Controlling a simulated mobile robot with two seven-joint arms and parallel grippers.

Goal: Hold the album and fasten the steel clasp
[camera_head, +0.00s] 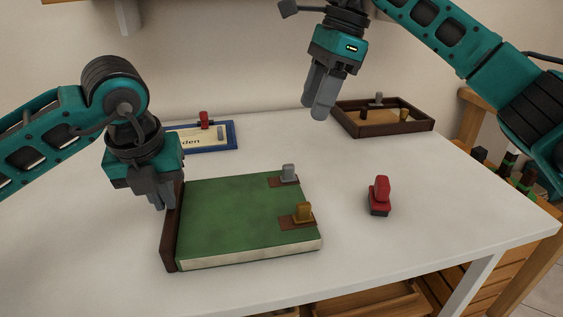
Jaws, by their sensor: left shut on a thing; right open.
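The album (230,218) is a green book with a dark brown spine, lying flat on the white table. My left gripper (166,203) is shut on the album's spine side at its left edge. On the album's right side are two clasps on brown straps: the grey steel clasp (289,172) at the far corner and a brass-coloured clasp (303,211) nearer. Both knobs stand upright; I cannot tell whether either is fastened. My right gripper (320,108) is open and empty, raised above the table behind the album.
A brown tray (425,126) at the back right holds several small knobs. A blue-edged card (231,147) with red and grey pieces lies behind the album. The table's front right is clear.

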